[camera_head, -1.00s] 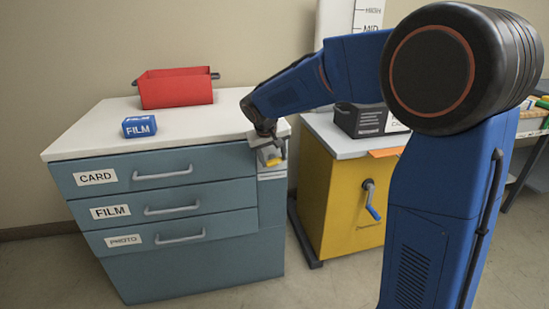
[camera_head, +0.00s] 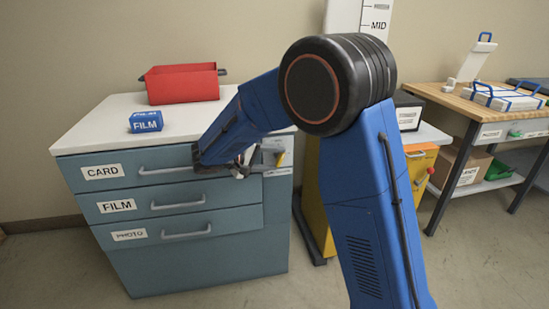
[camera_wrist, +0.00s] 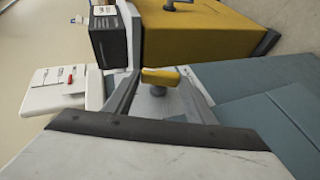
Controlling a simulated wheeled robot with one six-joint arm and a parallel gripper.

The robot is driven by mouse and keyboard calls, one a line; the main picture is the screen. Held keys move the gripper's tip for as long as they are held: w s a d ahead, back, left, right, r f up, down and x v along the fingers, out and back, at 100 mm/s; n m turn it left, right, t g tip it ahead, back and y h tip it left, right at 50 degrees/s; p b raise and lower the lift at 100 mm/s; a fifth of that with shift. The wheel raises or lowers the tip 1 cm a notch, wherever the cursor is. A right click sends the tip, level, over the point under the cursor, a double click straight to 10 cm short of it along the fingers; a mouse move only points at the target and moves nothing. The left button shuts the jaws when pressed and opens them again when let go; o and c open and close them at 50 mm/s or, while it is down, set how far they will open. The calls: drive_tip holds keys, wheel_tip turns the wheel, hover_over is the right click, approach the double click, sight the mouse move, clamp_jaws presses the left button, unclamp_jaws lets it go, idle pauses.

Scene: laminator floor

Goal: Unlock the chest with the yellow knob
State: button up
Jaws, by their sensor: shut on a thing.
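The chest (camera_head: 225,252) is a blue-grey cabinet with a pale top and drawers labelled CARD, FILM and PHOTO; the drawer fronts look shut. The yellow knob (camera_head: 280,158) is on the grey lock plate (camera_head: 277,172) at the chest's upper right front corner and stands upright. My gripper (camera_head: 266,158) reaches it from the left, side-on to the front. In the wrist view the knob (camera_wrist: 161,77) lies between the two fingertips, which are shut on it. My arm covers part of the CARD drawer and the chest top.
A red bin (camera_head: 185,83) and a blue FILM box (camera_head: 146,121) stand on the chest top. A yellow cabinet (camera_head: 418,165) with a black box (camera_head: 407,112) on it stands to the right, partly behind my arm. A wooden bench (camera_head: 459,97) is farther right. Floor in front is clear.

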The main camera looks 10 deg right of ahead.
drive_tip(key=shift+a+f+n+t+h, duration=0.1)
drive_tip(key=shift+f+n+t+h, duration=0.25)
drive_tip(key=shift+h, duration=0.6)
drive_tip(key=shift+f+n+t+h, duration=0.25)
drive_tip(key=shift+n+h, duration=0.1)
drive_tip(key=shift+h, duration=0.6)
drive_tip(key=o, duration=1)
drive_tip(key=shift+o, duration=0.2)
drive_tip(key=v, duration=1.7)
drive_tip(key=shift+s+a+f, duration=0.2)
